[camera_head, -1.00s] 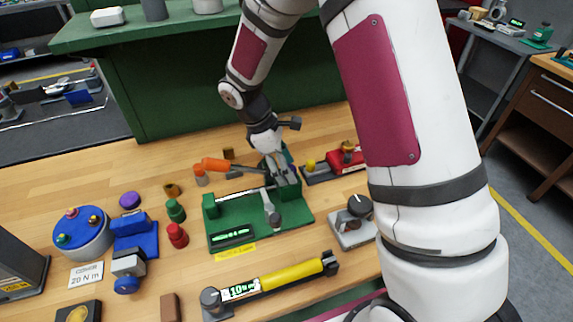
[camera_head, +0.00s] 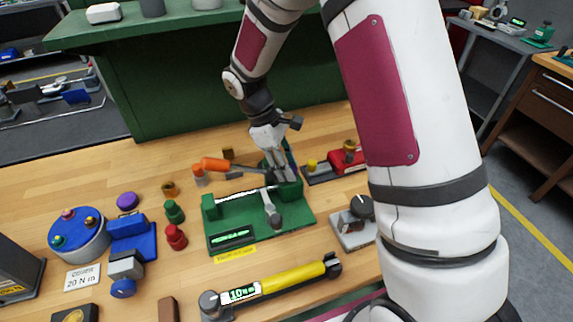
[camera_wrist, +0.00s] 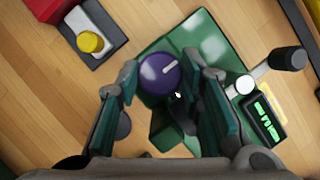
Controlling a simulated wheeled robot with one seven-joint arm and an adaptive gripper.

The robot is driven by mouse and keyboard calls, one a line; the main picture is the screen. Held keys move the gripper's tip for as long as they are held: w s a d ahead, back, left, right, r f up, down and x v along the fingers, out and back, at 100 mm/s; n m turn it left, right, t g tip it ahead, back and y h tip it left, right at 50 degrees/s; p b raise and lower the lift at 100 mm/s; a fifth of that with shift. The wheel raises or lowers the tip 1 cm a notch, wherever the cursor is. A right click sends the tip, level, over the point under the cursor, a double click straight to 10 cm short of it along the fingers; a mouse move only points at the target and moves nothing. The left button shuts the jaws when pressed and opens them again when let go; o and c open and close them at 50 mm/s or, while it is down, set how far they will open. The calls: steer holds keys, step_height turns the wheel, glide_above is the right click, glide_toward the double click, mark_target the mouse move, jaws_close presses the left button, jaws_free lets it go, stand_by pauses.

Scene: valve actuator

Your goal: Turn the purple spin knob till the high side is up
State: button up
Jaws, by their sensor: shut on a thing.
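The purple knob (camera_wrist: 160,73) is round, with a short pale line on its face, and shows between my fingers in the wrist view. It sits over the green fixture (camera_wrist: 205,40). My gripper (camera_wrist: 159,70) is shut on the knob, one finger on each side. In the head view my gripper (camera_head: 283,178) reaches down to the back right of the green fixture (camera_head: 240,212); the knob is hidden there by the fingers. Which side of the knob is the high one I cannot tell.
A grey-knobbed lever (camera_head: 272,212) and a green display (camera_head: 231,238) are on the fixture. An orange-handled tool (camera_head: 218,164) lies behind it. A red device (camera_head: 345,160) stands close right. A yellow-handled torque tool (camera_head: 285,280) lies in front.

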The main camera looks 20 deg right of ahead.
steer(key=o, duration=1.2)
steer(key=shift+c, duration=0.2)
steer(key=shift+r, duration=0.15)
steer(key=v, duration=1.1)
steer(key=shift+r, duration=0.35)
steer(key=shift+w+a+r, duration=0.1)
step_height(320, 180, up, 7)
steer(key=m+t+y, duration=0.1)
steer(key=m+t, duration=0.1)
glide_above(284, 185)
steer(key=s+d+r+m+t, duration=0.1)
steer(key=s+r+m+t, duration=0.15)
steer(key=s+r, duration=0.3)
steer(key=s+d+r+m+t+y, duration=0.1)
steer(key=s+m, duration=0.4)
steer(key=s, duration=0.8)
steer(key=shift+s+d+m+t+y, duration=0.3)
steer(key=shift+t+y, duration=0.5)
steer(key=shift+t, duration=0.55)
